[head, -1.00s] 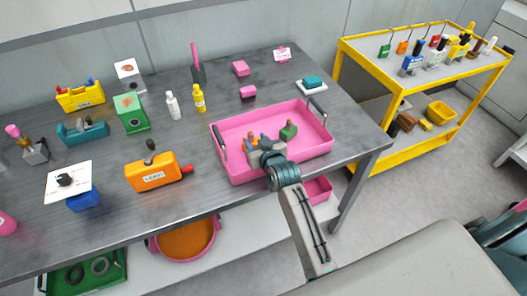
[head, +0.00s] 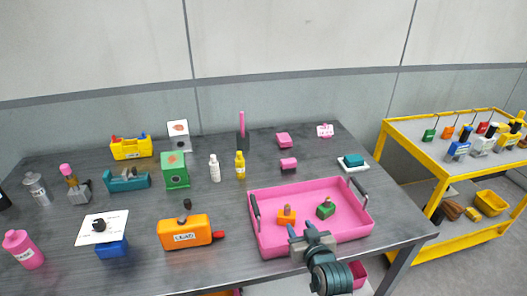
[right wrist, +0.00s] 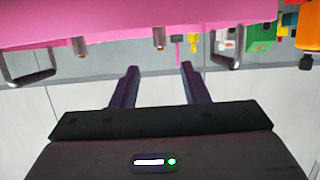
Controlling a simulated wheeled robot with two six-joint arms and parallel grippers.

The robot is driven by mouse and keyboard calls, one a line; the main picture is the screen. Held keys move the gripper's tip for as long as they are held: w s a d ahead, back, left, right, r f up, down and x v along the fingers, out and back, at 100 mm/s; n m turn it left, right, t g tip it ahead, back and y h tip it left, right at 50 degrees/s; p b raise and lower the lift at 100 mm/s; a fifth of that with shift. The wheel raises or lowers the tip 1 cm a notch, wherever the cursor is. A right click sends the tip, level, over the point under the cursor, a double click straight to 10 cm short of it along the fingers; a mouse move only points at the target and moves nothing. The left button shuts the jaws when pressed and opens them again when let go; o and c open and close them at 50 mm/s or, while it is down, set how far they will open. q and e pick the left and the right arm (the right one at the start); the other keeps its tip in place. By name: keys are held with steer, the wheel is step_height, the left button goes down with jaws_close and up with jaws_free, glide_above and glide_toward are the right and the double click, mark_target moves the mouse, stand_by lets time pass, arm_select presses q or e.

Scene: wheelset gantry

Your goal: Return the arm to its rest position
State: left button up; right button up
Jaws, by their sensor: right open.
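My right gripper (head: 312,236) is in front of the near wall of the pink tray (head: 350,186) in the head view. Its two fingers (right wrist: 160,80) stand apart with nothing between them in the right wrist view. The tray, which has dark handles, holds an orange stamp-like block (head: 286,215) and a green one (head: 326,208). In the right wrist view the pink tray (right wrist: 110,28) spans the top of the picture, apart from the fingers. My left gripper is in neither view.
The grey workbench (head: 225,210) carries an orange box (head: 183,232), bottles, a green box (head: 175,170) and other items to the left of the tray. A yellow cart (head: 410,147) with several small items stands on the right. The floor shows between bench and cart.

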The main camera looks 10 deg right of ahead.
steer(key=s+d+f+g+h, duration=0.1)
steer(key=s+d+f+g, duration=0.2)
steer(key=s, duration=0.7)
steer(key=s+d+f+g, duration=0.2)
steer(key=s+g, duration=0.2)
steer(key=s, duration=0.5)
steer(key=s+d+f+g+h, duration=0.1)
steer(key=s+d+f+g, duration=0.2)
steer(key=s, duration=0.7)
step_height(320, 180, down, 29)
steer(key=d+g, duration=0.1)
steer(key=g, duration=0.1)
steer(key=s+d+f+g+b, duration=0.1)
steer(key=s+d+f, duration=0.1)
steer(key=s+f, duration=1.6)
step_height(320, 180, down, 4)
steer(key=shift+w, duration=0.1)
